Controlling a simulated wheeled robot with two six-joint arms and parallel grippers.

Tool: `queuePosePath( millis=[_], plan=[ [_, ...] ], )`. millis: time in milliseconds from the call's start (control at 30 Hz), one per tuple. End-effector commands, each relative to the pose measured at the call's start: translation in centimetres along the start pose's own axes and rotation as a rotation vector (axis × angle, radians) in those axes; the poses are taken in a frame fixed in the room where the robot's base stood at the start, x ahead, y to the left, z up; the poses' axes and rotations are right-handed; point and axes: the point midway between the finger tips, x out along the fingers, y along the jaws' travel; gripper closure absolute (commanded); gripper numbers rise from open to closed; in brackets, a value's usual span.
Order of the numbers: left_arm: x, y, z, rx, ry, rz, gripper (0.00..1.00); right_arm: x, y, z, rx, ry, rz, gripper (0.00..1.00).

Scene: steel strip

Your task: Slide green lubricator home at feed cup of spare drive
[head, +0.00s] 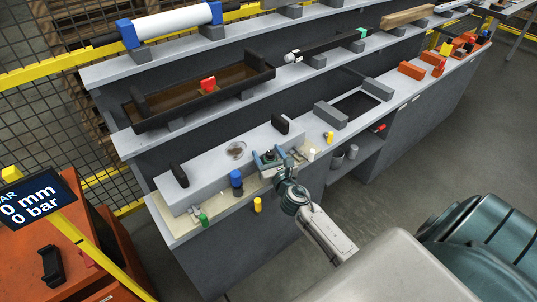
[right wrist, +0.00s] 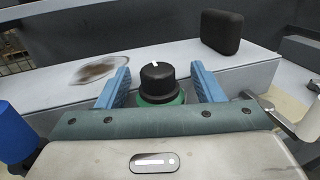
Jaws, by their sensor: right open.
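A round black cap with a white mark, on a green body I take for the green lubricator (right wrist: 159,84), stands between my right gripper's blue fingers in the right wrist view. My right gripper (head: 268,157) is open around it, over the front edge of a long pale grey block (head: 215,165). Gaps show beside the cap; its base is hidden by the gripper. A small green piece (head: 203,219) stands on the ledge at the left. I cannot tell which part is the feed cup or the spare drive. My left gripper is not in view.
A blue cylinder (head: 236,179) stands left of my gripper, a yellow one (head: 257,204) at the ledge's front. Black upright pieces (head: 179,175) (head: 281,123) stand on the block. A dark brown stain (right wrist: 97,71) marks it. A long brown tray (head: 190,95) lies behind.

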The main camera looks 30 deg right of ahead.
Motion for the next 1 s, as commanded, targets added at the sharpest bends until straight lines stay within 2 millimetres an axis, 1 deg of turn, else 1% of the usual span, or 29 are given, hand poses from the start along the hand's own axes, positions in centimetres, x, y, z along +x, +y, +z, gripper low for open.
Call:
queuePosePath(
  millis=[33,133,233,400,433,500,567,700,833,1000],
  plan=[
    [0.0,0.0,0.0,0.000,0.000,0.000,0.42,-0.1,0.0,-0.3,0.000,0.005,0.000,0.38],
    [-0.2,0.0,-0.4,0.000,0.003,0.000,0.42,-0.1,0.0,-0.4,0.000,0.006,0.000,0.38],
    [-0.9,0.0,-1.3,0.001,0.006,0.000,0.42,-0.1,0.0,-0.4,0.000,0.006,-0.001,0.38],
    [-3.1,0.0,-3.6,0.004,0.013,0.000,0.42,-0.1,0.0,-0.5,0.000,0.007,-0.001,0.38],
    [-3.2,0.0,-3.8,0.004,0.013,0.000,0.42,-0.7,0.0,-0.6,0.000,0.009,0.000,0.38],
    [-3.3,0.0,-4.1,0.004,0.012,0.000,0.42,-2.6,0.0,-0.7,0.000,0.009,0.001,0.38],
    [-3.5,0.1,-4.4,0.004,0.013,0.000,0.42,-4.0,0.0,-0.7,0.000,0.009,0.001,0.38],
    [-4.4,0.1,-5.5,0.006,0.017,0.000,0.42,-7.0,-0.1,-0.6,-0.002,0.007,0.000,0.38],
    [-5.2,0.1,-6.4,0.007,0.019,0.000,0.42,-9.0,0.0,-0.4,-0.001,0.003,0.001,0.38],
    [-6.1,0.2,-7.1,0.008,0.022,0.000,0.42,-10.6,0.0,-0.1,-0.001,0.001,0.000,0.38]
  ],
)
